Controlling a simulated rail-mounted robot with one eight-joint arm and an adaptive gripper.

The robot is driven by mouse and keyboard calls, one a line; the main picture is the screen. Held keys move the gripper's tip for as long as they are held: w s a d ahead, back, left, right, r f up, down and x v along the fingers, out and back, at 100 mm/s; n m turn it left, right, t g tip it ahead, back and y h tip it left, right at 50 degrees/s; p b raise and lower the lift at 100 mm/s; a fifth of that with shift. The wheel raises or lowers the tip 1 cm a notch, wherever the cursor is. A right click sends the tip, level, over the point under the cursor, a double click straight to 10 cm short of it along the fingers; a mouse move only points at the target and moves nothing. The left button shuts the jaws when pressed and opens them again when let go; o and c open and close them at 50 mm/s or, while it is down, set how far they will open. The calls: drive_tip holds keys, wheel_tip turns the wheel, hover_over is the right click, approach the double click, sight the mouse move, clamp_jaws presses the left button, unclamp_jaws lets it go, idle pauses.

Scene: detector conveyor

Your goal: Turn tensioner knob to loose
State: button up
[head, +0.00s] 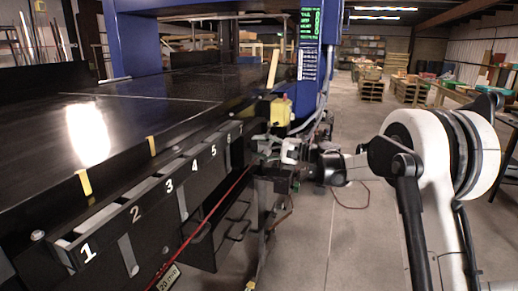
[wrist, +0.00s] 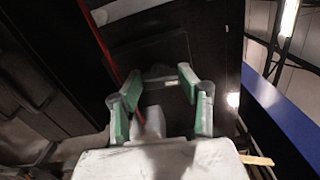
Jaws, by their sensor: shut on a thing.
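My gripper (head: 268,152) is at the far end of the conveyor's near side, beyond the number 5, with my arm reaching in from the right. In the wrist view its two green-padded fingers (wrist: 160,84) stand apart around a small dark part between their tips. I take this part for the tensioner knob (wrist: 160,73); it is dark against a dark panel, so its outline and turn angle cannot be made out. In the head view the knob is hidden behind my gripper.
The conveyor (head: 150,85) has a black belt and a side rail with numbered slots. A red cord (head: 215,222) runs along its side above open black handles. A blue frame post (head: 312,60) and a yellow box (head: 273,110) stand close behind my gripper. The floor (head: 340,235) at right is mostly clear.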

drive_tip(key=shift+n, duration=0.6)
drive_tip(key=o, duration=1.2)
drive_tip(key=shift+c, duration=0.2)
drive_tip(key=v, duration=1.2)
